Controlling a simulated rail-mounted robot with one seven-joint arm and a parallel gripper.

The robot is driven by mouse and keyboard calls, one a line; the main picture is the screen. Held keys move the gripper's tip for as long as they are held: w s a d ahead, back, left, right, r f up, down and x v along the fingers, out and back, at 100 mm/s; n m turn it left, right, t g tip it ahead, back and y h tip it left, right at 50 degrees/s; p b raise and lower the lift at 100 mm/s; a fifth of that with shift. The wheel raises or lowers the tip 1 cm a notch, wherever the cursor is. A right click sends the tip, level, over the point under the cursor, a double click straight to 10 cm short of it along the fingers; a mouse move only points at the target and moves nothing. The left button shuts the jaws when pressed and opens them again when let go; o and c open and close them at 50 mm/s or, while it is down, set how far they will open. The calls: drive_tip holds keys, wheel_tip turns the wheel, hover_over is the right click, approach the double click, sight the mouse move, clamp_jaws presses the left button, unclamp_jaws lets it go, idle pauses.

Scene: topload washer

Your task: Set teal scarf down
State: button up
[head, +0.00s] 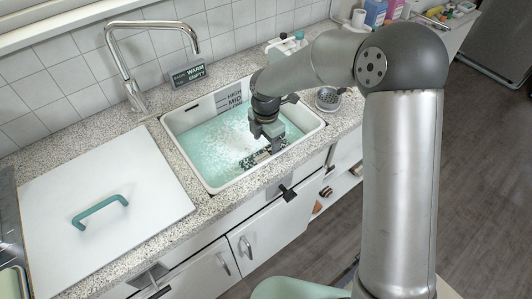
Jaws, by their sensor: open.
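My gripper (264,148) reaches down into the white-rimmed tub (318,121), near its right front side. The tub holds pale teal water (200,143) with white suds. The gripper is open, with its fingers low over the water. A small dark, patterned patch (250,161) shows just below the fingers; I cannot tell what it is. I cannot make out the teal scarf for sure, since the water has a similar colour and my wrist hides part of the tub.
A white lid (120,185) with a teal handle (100,210) lies on the counter at left. A tall faucet (125,75) and a WARM/EMPTY sign (189,76) stand behind. A drain strainer (328,99) sits right of the tub. Bottles (375,12) stand at the back right.

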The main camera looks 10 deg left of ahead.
sight(266, 155)
wheel_tip(266, 155, up, 4)
drive_tip(key=shift+f, duration=0.25)
